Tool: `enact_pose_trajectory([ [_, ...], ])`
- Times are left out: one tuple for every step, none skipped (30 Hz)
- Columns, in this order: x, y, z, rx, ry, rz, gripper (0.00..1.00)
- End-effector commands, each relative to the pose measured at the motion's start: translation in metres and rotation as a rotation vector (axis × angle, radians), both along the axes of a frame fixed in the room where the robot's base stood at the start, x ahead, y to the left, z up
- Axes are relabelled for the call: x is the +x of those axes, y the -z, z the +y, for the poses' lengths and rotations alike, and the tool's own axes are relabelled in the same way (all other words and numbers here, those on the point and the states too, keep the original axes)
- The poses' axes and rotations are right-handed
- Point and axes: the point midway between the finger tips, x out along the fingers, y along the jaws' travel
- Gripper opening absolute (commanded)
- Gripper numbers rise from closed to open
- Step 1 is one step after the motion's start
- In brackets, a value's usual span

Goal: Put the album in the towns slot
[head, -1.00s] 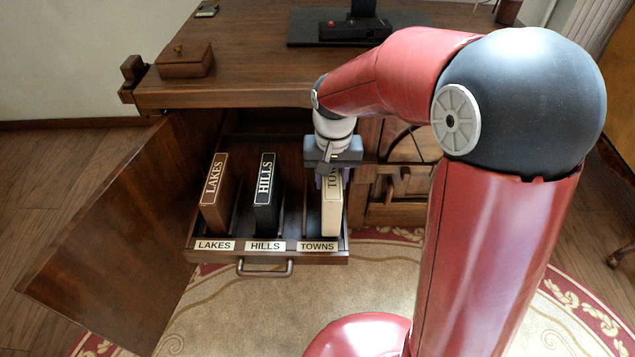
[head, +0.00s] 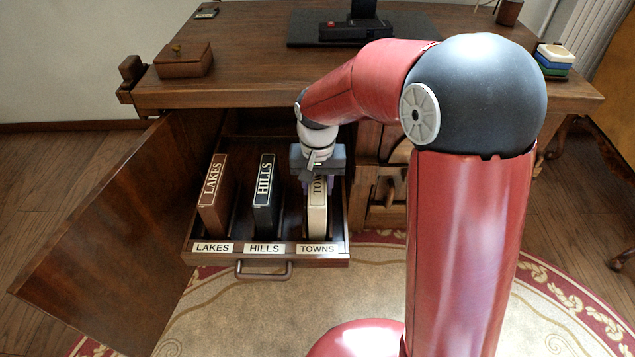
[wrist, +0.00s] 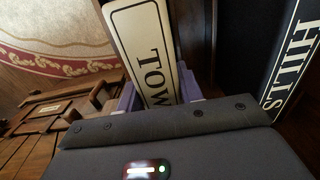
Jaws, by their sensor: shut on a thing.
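The cream album labelled TOWNS (head: 317,213) stands upright in the pulled-out drawer, behind the TOWNS label (head: 317,249), in the right-hand slot. My gripper (head: 319,182) is shut on its upper part, from above. In the wrist view the album (wrist: 143,45) sits between purple finger pads, and part of its lettering is hidden by my gripper. How far its lower edge sits in the slot is hard to see. The black HILLS album (head: 265,195) and brown LAKES album (head: 213,195) stand in the slots to its left.
The drawer (head: 225,257) has a metal handle (head: 264,270) at its front. An open cabinet door (head: 100,240) stands at left. The desk top (head: 245,88) overhangs the drawer's back and carries a small wooden box (head: 184,60). A rug (head: 220,310) lies in front.

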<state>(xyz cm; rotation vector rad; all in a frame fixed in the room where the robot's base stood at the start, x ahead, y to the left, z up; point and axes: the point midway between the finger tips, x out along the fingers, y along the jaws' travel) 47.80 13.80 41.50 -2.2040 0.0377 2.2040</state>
Motion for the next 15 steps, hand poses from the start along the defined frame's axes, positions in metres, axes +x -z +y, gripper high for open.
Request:
enact_pose_trajectory([
  [-0.0001,0.0012,0.0,0.0,0.0,0.0,0.39],
  [-0.0001,0.0008,0.0,0.0,0.0,0.0,0.43],
  [-0.0001,0.0008,0.0,0.0,0.0,0.0,0.48],
  [-0.0001,0.0008,0.0,0.0,0.0,0.0,0.52],
  [-0.0001,0.0007,0.0,0.0,0.0,0.0,0.56],
  [-0.0001,0.0007,0.0,0.0,0.0,0.0,0.58],
  [-0.0001,0.0007,0.0,0.0,0.0,0.0,0.58],
  [-0.0001,0.0007,0.0,0.0,0.0,0.0,0.58],
  [-0.0001,0.0007,0.0,0.0,0.0,0.0,0.58],
  [-0.0001,0.0006,0.0,0.0,0.0,0.0,0.58],
  [-0.0001,0.0006,0.0,0.0,0.0,0.0,0.58],
  [-0.0002,0.0006,0.0,0.0,0.0,0.0,0.58],
  [-0.0001,0.0003,-0.0001,0.0,0.0,0.0,0.58],
  [-0.0001,-0.0006,0.0,0.0,0.0,0.0,0.58],
  [-0.0001,-0.0028,0.0,0.0,0.0,0.0,0.58],
])
